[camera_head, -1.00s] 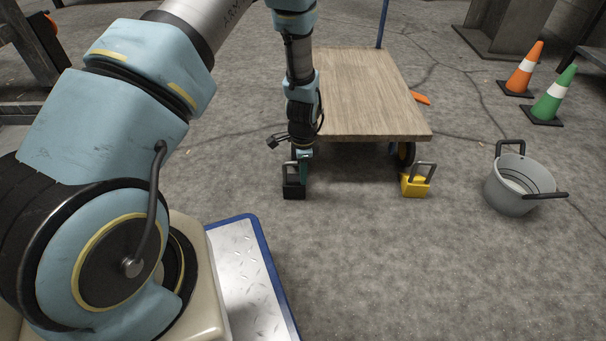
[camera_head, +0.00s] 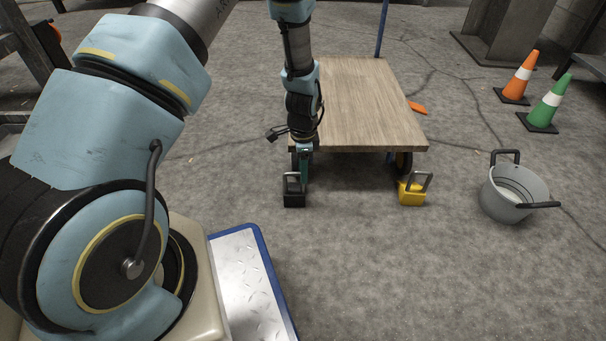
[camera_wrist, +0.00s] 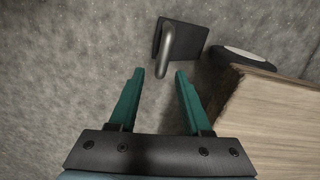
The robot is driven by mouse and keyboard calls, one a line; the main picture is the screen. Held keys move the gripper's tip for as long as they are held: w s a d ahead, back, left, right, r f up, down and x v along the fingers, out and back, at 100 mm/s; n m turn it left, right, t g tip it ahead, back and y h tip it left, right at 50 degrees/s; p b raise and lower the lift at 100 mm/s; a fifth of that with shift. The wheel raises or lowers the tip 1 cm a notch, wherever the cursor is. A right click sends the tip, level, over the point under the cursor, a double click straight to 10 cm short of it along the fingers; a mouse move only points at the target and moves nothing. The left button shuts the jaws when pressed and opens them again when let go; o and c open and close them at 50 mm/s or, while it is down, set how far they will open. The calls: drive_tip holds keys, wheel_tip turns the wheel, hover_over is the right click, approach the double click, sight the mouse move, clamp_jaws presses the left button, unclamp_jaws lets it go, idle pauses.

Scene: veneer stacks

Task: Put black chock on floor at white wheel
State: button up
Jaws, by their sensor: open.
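The black chock (camera_head: 294,199) rests on the floor at the cart's front left corner, its grey handle standing up. It also shows in the wrist view (camera_wrist: 187,40), close beside a dark wheel with a white hub face (camera_wrist: 246,57). I cannot tell whether chock and wheel touch. In the head view that wheel is mostly hidden behind my arm and the chock. My gripper (camera_wrist: 160,73) is open, its green fingers apart, with the handle's near end appearing at the gap between the fingertips. In the head view my gripper (camera_head: 305,163) is just above and behind the chock's handle.
A wood-topped cart (camera_head: 370,105) stands over the wheels. A yellow chock (camera_head: 411,194) sits by its front right wheel (camera_head: 402,161). A grey bucket (camera_head: 512,192), an orange cone (camera_head: 521,78) and a green cone (camera_head: 547,104) stand to the right. The front floor is clear.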

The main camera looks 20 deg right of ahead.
wheel_tip(320, 180, up, 6)
drive_tip(key=shift+r+p, duration=0.1)
drive_tip(key=shift+p, duration=1.05)
drive_tip(key=w+a+r+n+t, duration=0.1)
drive_tip(key=w+a+r+n, duration=0.1)
drive_tip(key=a+r+n, duration=1.5)
drive_tip(key=s+a+r+n, duration=0.1)
drive_tip(key=s+a+r, duration=0.2)
drive_tip(key=a, duration=0.3)
drive_tip(key=s+a+r+n, duration=0.2)
drive_tip(key=s+a+r, duration=0.1)
drive_tip(key=a+r, duration=0.2)
drive_tip(key=shift+a+t, duration=0.3)
drive_tip(key=shift+a, duration=0.8)
drive_tip(key=shift+r, duration=0.1)
wheel_tip(320, 180, up, 46)
drive_tip(key=p, duration=4.6)
